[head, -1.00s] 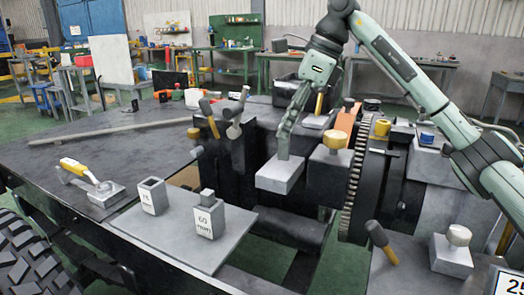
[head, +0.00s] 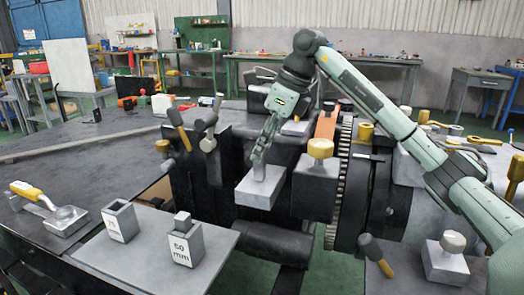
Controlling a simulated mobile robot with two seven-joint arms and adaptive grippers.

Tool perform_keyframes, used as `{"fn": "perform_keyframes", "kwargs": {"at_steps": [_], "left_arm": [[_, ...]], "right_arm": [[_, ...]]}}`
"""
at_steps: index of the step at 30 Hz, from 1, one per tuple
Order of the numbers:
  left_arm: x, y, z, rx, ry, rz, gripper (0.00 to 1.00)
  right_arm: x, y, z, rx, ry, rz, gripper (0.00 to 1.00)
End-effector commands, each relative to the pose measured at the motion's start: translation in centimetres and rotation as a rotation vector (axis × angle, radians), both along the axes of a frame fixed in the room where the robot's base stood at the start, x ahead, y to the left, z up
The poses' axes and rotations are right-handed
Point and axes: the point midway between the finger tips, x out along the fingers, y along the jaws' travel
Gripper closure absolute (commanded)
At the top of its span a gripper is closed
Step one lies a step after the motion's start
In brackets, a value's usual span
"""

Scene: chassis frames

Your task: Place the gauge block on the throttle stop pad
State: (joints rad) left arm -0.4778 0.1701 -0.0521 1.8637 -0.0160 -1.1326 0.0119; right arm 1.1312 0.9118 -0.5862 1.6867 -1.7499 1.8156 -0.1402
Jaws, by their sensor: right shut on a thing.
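My right gripper (head: 262,152) comes in from the upper right and points down, shut on the gauge block (head: 259,172), a slim grey piece mostly hidden by the fingers. Its lower end appears at the top face of a pale grey block (head: 258,195), which looks like the throttle stop pad, at the front of the dark machine. I cannot tell whether it touches. An open-topped holder (head: 120,221) stands empty on a grey plate. Beside it a holder marked 50 mm (head: 187,244) has a small grey block sticking out. My left gripper is not in view.
A dark block with a yellow knob (head: 319,165) stands just right of the pad, near a large toothed wheel (head: 340,185). Hammer-like handles (head: 180,128) rise at left. A knobbed grey block (head: 446,262) sits lower right. The grey plate (head: 125,262) has bare room.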

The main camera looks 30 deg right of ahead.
Motion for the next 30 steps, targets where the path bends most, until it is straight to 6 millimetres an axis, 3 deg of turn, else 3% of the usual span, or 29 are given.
{"fn": "perform_keyframes", "kwargs": {"at_steps": [13, 14, 18, 30], "left_arm": [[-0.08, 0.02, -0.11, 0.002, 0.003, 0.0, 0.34], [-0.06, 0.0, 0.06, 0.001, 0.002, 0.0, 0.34], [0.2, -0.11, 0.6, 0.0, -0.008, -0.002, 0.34], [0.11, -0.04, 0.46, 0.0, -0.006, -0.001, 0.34]], "right_arm": [[0.0, 0.0, -0.92, 0.0, -0.001, 0.0, 1.0], [0.0, 0.0, -0.93, 0.0, -0.002, 0.001, 0.79], [0.0, 0.01, -0.85, 0.0, -0.001, 0.001, 0.61], [-0.03, -0.05, -0.24, 0.001, -0.003, 0.001, 0.59]]}}
